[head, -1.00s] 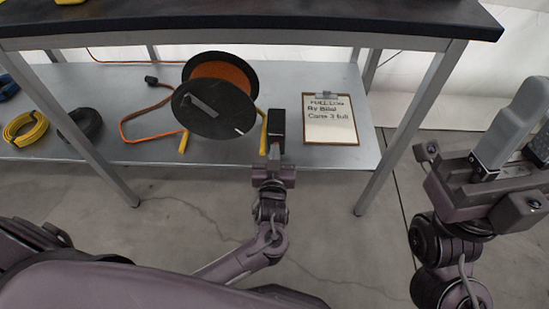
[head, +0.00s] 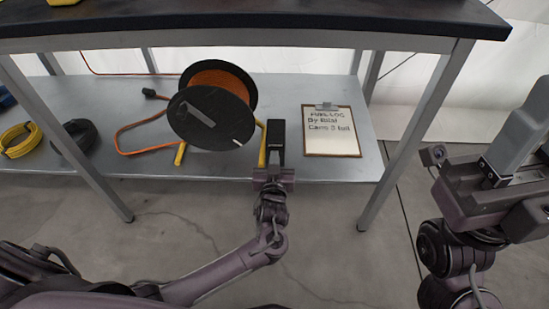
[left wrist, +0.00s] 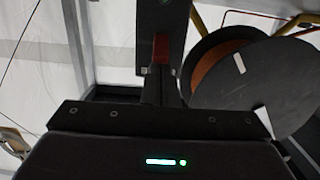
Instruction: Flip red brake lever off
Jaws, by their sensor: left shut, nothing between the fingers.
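The cable reel (head: 210,118) stands on the lower shelf, with black discs, orange cable and yellow feet. A pale strip lies across its front disc. My left gripper (head: 276,135) is shut and empty, just right of the reel, near the shelf's front edge. The head view shows no red lever. In the left wrist view a small red piece (left wrist: 161,48) shows at the gripper's fingers, left of the reel (left wrist: 250,85); I cannot tell whether it is the brake lever or whether the gripper touches it. My right gripper (head: 520,135) is at the right edge, partly cut off.
The grey lower shelf (head: 330,172) also holds a clipboard (head: 331,131) with written paper, a yellow coil (head: 18,138) and a black coil (head: 78,137). The black tabletop (head: 270,18) is above. Metal legs stand at both sides. Bare shelf lies around the clipboard.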

